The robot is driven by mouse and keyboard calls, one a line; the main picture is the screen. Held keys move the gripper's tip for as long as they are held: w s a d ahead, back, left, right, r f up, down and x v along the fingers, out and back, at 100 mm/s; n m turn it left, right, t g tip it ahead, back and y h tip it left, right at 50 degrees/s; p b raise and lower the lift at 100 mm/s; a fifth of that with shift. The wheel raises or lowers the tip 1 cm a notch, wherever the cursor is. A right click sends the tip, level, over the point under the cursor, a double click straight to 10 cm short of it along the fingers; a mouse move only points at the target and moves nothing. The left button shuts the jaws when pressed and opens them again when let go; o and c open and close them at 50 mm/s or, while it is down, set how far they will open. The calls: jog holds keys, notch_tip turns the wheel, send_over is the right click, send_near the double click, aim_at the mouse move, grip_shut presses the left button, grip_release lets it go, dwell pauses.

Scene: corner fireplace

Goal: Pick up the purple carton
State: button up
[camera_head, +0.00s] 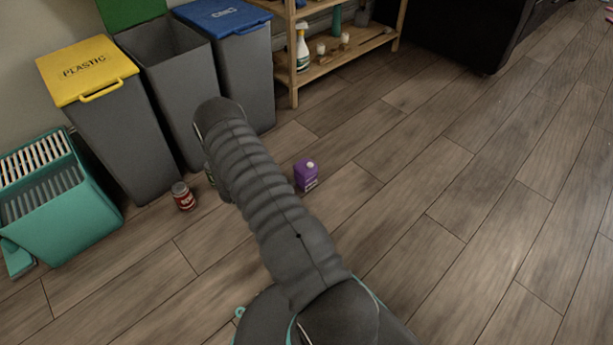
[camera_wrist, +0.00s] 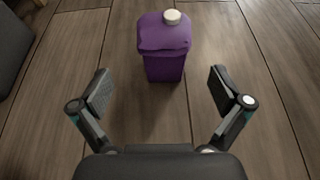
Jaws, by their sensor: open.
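The purple carton (camera_head: 306,175) stands upright on the wooden floor, just right of my arm in the head view. In the wrist view the purple carton (camera_wrist: 164,45) shows a white round cap on its top. My gripper (camera_wrist: 160,88) is open and empty, with one finger to the left and one to the right. The carton lies ahead of the fingertips, roughly centred between them, and neither finger appears to touch it. In the head view my fingers are hidden behind my arm.
A red-labelled jar (camera_head: 184,196) stands left of my arm; another item is partly hidden behind it. Grey bins, one with a yellow lid (camera_head: 86,69), and a teal bucket (camera_head: 66,206) line the left. A wooden shelf (camera_head: 345,52) stands behind.

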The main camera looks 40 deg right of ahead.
aim_at(299, 173)
jog(key=x, duration=0.6)
jog(key=shift+d+f, duration=0.2)
jog(key=shift+d, duration=0.05)
jog(key=x, duration=0.3)
jog(key=b+x, duration=0.1)
jog(key=shift+s+f, duration=0.3)
jog(key=shift+f, duration=0.15)
jog(key=shift+d+f, duration=0.1)
jog(key=shift+d, duration=0.3)
jog(key=c, duration=1.2)
